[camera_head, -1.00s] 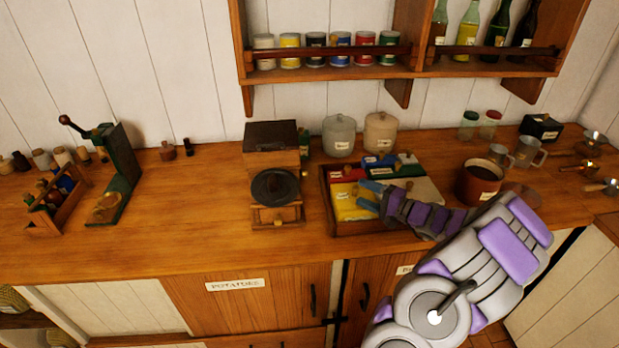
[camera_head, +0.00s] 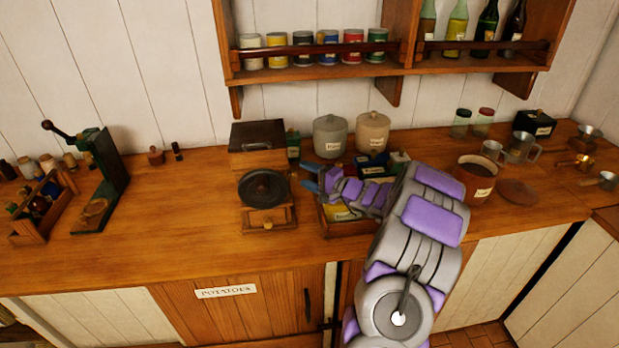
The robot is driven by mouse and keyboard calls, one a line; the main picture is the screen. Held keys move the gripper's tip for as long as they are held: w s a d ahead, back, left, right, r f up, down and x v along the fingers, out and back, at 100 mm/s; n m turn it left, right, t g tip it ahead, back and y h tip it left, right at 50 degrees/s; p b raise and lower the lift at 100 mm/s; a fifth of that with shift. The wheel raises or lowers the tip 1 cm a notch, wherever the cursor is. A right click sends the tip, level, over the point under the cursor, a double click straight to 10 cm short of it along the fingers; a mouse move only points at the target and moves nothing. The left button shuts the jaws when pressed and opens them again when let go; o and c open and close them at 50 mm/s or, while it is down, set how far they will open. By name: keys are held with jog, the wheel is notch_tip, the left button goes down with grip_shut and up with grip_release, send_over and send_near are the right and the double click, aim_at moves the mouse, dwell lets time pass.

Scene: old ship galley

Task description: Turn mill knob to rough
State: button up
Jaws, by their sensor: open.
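The mill is a wooden box with a dark lid (camera_head: 257,140) on the counter, left of my arm. A round dark knob (camera_head: 264,188) is on its front, above a small drawer (camera_head: 270,218) with a brass pull. Any marking for rough is too small to read. My gripper (camera_head: 314,179), with blue fingertips, is open and empty. It is just right of the mill in the picture, above the wooden tray, and appears apart from the knob. My forearm comes in from the lower right and hides much of the tray.
The wooden tray (camera_head: 328,229) holds coloured packets. Two lidded jars (camera_head: 330,136) stand behind it. A brown pot (camera_head: 475,180) is at the right. A green stand (camera_head: 112,180) is at the left. A shelf (camera_head: 330,78) hangs above.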

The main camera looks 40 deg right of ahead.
aim_at(297, 178)
jog(key=a, duration=0.1)
jog(key=w+a, duration=0.1)
jog(key=a, duration=0.1)
jog(key=shift+a+r, duration=0.1)
jog(key=shift+a, duration=0.2)
jog(key=shift+d, duration=0.75)
jog(key=shift+c, duration=0.3)
jog(key=shift+d+f, duration=0.2)
jog(key=shift+c, duration=0.8)
jog(key=shift+a+r, duration=0.2)
jog(key=shift+a, duration=0.2)
jog(key=c, duration=0.7)
jog(key=shift+s+d, duration=0.1)
jog(key=shift+c, duration=0.6)
